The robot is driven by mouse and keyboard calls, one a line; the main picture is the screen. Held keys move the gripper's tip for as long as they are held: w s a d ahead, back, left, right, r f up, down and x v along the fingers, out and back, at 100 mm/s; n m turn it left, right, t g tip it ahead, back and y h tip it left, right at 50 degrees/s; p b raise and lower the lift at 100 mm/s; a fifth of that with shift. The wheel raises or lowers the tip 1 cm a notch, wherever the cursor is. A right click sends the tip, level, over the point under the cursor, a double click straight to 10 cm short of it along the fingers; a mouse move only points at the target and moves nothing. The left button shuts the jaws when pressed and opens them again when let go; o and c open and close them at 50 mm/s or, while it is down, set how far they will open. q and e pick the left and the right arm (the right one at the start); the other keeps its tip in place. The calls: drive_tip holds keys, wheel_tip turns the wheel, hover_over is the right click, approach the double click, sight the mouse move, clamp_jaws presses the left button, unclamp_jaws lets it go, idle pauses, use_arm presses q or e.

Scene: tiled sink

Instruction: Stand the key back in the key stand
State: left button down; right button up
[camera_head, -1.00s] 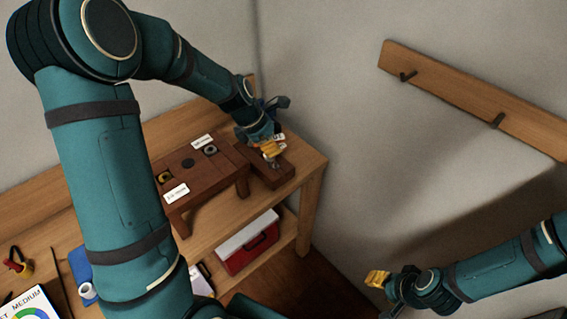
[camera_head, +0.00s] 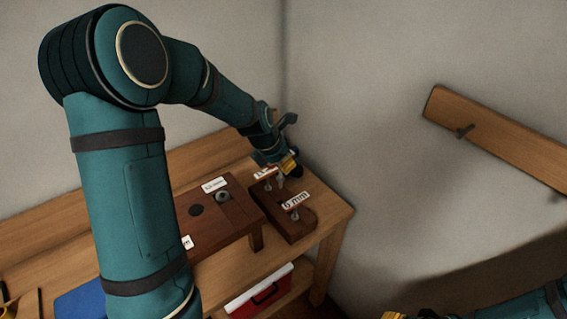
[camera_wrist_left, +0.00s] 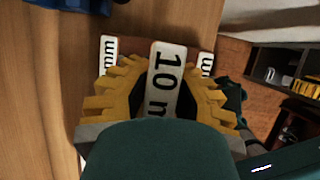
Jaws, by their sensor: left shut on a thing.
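The key stand (camera_head: 300,228) is a dark brown wooden block at the right end of the bench. A key with a white "6 mm" tag (camera_head: 296,201) stands in its near part, and another white-tagged key (camera_head: 266,173) stands farther back. My left gripper (camera_head: 287,165) is over the far end of the stand. In the left wrist view its yellow fingers (camera_wrist_left: 157,90) are shut on a key with a white "10 mm" tag (camera_wrist_left: 166,78). The key's lower end is hidden, so I cannot tell whether it is seated. My right gripper (camera_head: 392,315) barely shows at the bottom edge.
A brown wooden riser (camera_head: 215,222) with round holes and white labels stands left of the stand. A red and white box (camera_head: 262,288) is on the shelf below. The wall is close behind, with a hook rail (camera_head: 490,130) at right.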

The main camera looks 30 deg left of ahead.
use_arm(q)
drive_tip(key=shift+w, duration=0.1)
drive_tip(key=shift+f+b, duration=1.7)
drive_tip(key=shift+f, duration=1.25)
drive_tip(key=shift+p, duration=0.85)
drive_tip(key=shift+f+b, duration=1.7)
drive_tip(key=shift+f, duration=0.65)
drive_tip(key=c, duration=1.5)
unclamp_jaws()
drive_tip(key=o, duration=0.6)
drive_tip(key=shift+c, duration=0.2)
